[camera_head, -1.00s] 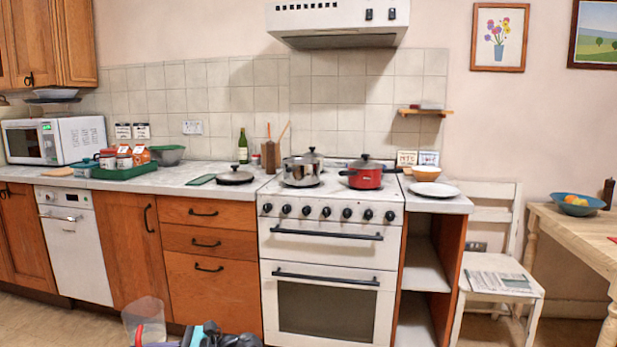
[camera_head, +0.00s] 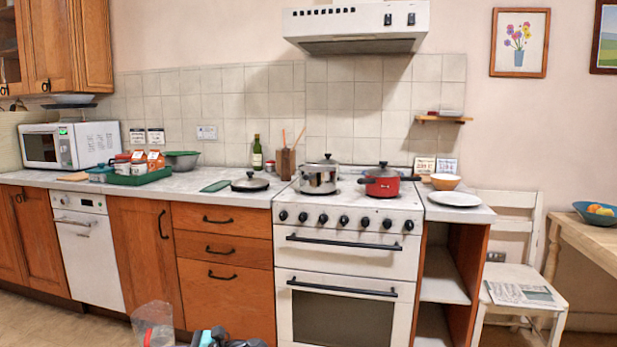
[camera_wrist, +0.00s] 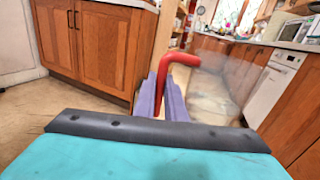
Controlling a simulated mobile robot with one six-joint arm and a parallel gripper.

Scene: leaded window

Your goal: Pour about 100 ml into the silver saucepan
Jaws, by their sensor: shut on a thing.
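The silver saucepan (camera_head: 318,180) stands on the left part of the white cooker's top in the head view. A lid with a dark knob (camera_head: 328,157) sits on it. My gripper (camera_wrist: 168,88) shows in the wrist view with its purple fingers shut on the red handle (camera_wrist: 178,60) of a clear jug (camera_wrist: 222,92). The jug also shows low in the head view (camera_head: 153,317), near the floor in front of the cupboards and well away from the saucepan. It looks roughly upright. I cannot tell whether there is liquid in it.
A red lidded pot (camera_head: 382,186) stands right of the saucepan. A dark round lid or pan (camera_head: 250,184) lies on the worktop to the left, near a wooden utensil holder (camera_head: 285,165) and a green bottle (camera_head: 257,155). A hood (camera_head: 355,30) hangs above. The floor ahead looks clear.

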